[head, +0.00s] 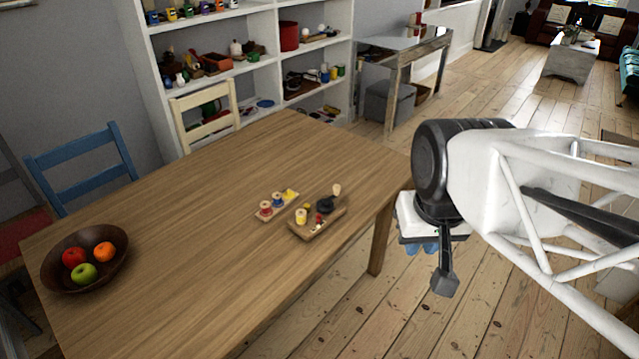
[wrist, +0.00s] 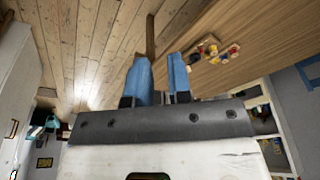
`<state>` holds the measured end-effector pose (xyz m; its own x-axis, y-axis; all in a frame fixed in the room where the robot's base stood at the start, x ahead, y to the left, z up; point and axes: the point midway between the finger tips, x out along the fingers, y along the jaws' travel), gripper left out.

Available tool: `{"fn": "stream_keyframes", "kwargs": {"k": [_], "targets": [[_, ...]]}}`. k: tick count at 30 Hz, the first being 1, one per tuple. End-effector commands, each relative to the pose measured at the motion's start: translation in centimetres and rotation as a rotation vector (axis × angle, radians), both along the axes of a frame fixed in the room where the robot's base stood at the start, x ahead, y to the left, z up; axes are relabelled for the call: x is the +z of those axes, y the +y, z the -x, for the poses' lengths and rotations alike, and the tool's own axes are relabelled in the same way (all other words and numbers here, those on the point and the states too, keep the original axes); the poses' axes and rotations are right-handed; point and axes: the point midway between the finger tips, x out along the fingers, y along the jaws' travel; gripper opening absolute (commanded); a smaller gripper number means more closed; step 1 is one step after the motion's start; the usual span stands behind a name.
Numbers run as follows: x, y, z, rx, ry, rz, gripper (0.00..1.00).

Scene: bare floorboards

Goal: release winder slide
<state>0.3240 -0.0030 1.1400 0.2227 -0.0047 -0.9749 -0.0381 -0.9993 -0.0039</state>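A wooden tray-like device (head: 318,222), probably the winder, sits on the table near its right edge. It carries a yellow spool (head: 301,216), a dark round part (head: 325,205) and an upright light wooden handle (head: 337,190). Which part is the slide is too small to tell. Beside it to the left lies a flat board (head: 262,214) with red, blue and yellow pieces. My gripper (head: 421,249) hangs off the table's right side, apart from everything. In the wrist view its two blue fingers (wrist: 160,78) stand apart with nothing between them; small coloured pieces (wrist: 208,51) show beyond.
The wooden table (head: 190,240) is mostly bare. A dark bowl (head: 60,284) of fruit stands at its left end. A blue chair (head: 85,165) and a cream chair (head: 205,112) stand behind it. Shelves (head: 215,75) line the wall. Open floor lies to the right.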

Motion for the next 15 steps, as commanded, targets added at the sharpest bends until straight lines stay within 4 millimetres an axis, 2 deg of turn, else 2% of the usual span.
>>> {"fn": "stream_keyframes", "kwargs": {"k": [1,3,15], "targets": [[0.0,0.0,-0.4,-0.007,0.005,-0.004,0.11],[0.1,0.1,-1.0,-0.020,0.013,-0.011,0.00],[0.3,0.6,-6.4,-0.133,0.069,-0.072,0.00]]}}
